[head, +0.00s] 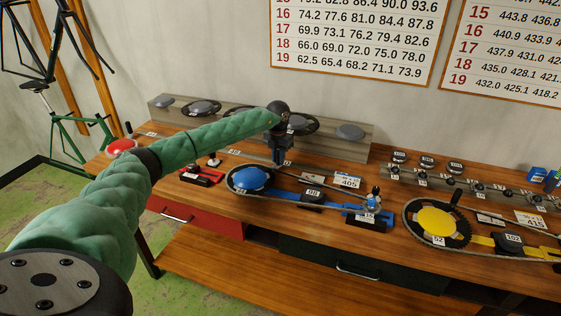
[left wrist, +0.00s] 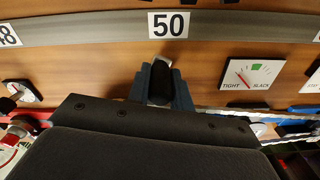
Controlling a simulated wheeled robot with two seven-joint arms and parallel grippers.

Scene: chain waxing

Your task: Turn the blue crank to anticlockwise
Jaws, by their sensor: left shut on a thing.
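The blue chainring (head: 250,177), a round blue disc with a dark rim, lies on the wooden bench at mid-picture in the head view. A chain runs from it to the right along a blue bar. My left gripper (head: 280,160) is just behind and right of the disc, pointing down. In the left wrist view, its fingers (left wrist: 160,90) are shut on a dark handle (left wrist: 160,82), which appears to be the grip of the blue crank. The crank arm itself is mostly hidden by the gripper. My right gripper is in neither view.
A yellow chainring set (head: 437,222) is at the right, beside the blue one. A red stand (head: 203,176) is at the left. A grey rack (head: 230,118) with several discs runs behind. A tight/slack gauge (left wrist: 252,73) shows in the left wrist view.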

